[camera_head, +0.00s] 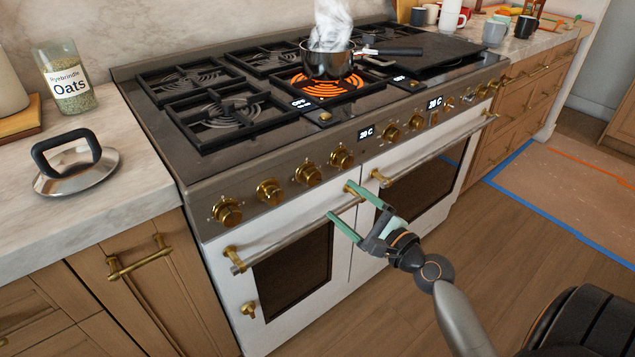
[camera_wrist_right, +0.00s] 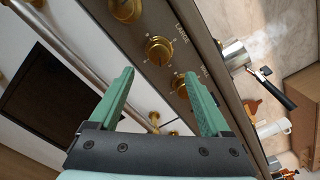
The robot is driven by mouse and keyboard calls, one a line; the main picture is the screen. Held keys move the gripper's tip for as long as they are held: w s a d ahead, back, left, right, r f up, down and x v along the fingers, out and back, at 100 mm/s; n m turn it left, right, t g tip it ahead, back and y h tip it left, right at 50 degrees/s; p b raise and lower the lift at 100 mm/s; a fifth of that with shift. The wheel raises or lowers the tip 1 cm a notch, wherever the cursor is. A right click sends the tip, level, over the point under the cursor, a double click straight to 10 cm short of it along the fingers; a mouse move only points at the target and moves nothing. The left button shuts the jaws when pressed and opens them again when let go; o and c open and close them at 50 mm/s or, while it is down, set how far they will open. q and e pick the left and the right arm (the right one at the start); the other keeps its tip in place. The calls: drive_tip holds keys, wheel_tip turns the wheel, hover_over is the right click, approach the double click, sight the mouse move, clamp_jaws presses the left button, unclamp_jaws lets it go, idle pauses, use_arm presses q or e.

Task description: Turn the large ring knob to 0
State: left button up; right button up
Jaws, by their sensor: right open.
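A row of brass knobs runs along the range's front panel. In the right wrist view, a brass knob (camera_wrist_right: 158,50) has the word LARGE beside it; it appears to be the third knob from the left (camera_head: 309,173) in the head view. Its exact setting is too small to read. The neighbouring knob (camera_wrist_right: 180,85) is partly hidden by a finger. My right gripper (camera_head: 342,200) is open and empty in front of the oven doors, below the knobs and apart from them. Its green fingers also show in the right wrist view (camera_wrist_right: 160,73). My left gripper is out of view.
A steaming pot (camera_head: 330,65) stands on a glowing orange burner (camera_head: 325,88). Oven door handles (camera_head: 295,238) stick out below the knobs. A lid (camera_head: 75,170) and an oats jar (camera_head: 66,80) sit on the left counter. The wood floor before the range is clear.

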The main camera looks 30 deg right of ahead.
sight(315, 179)
drive_tip(key=w, duration=0.9)
drive_tip(key=shift+w+a, duration=0.35)
drive_tip(key=shift+a, duration=0.05)
clamp_jaws()
